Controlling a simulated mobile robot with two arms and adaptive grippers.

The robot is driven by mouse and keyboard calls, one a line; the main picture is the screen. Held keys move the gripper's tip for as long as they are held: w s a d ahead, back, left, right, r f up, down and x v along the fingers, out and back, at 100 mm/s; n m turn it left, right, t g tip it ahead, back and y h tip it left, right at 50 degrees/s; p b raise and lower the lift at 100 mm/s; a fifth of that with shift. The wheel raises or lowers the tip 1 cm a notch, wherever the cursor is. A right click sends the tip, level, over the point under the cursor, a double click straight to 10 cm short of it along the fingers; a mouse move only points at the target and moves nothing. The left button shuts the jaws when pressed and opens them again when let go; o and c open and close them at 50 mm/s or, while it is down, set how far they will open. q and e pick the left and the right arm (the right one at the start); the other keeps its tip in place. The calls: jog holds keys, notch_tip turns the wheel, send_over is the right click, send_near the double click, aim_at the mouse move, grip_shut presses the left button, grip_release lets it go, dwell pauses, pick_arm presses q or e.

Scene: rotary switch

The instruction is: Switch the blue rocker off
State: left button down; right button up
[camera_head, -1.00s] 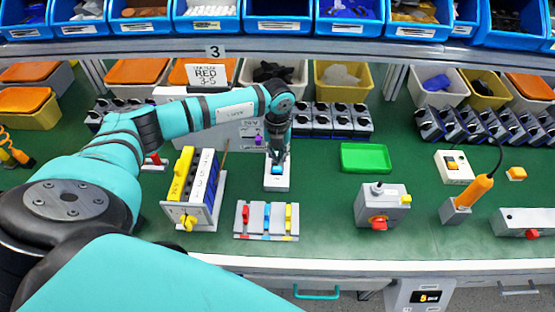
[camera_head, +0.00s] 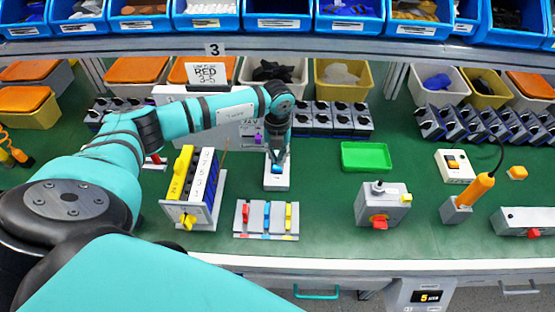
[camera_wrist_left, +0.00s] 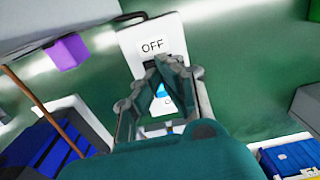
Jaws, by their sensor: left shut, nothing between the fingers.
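The blue rocker (camera_head: 277,168) sits on a white switch plate (camera_head: 276,184) on the green bench, near the middle of the head view. In the left wrist view the plate carries an "OFF" label (camera_wrist_left: 152,46) at its far end, and part of the blue rocker (camera_wrist_left: 160,91) shows between my fingers. My left gripper (camera_head: 277,161) is shut and empty, pointing down with its fingertips right at the rocker. I cannot tell whether they touch it. The fingers hide much of the rocker, so its tilt is unclear. My right gripper is not in view.
A block with yellow and blue parts (camera_head: 190,190) stands left of the plate. A stand with red, blue and yellow levers (camera_head: 266,220) lies in front. A green tray (camera_head: 366,157) and a grey box with a red knob (camera_head: 383,205) are to the right. Bare bench lies between them.

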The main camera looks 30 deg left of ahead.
pick_arm(q)
jog(key=shift+r+p, duration=2.25)
jog(key=shift+r, duration=1.15)
jog(key=shift+f, duration=0.1)
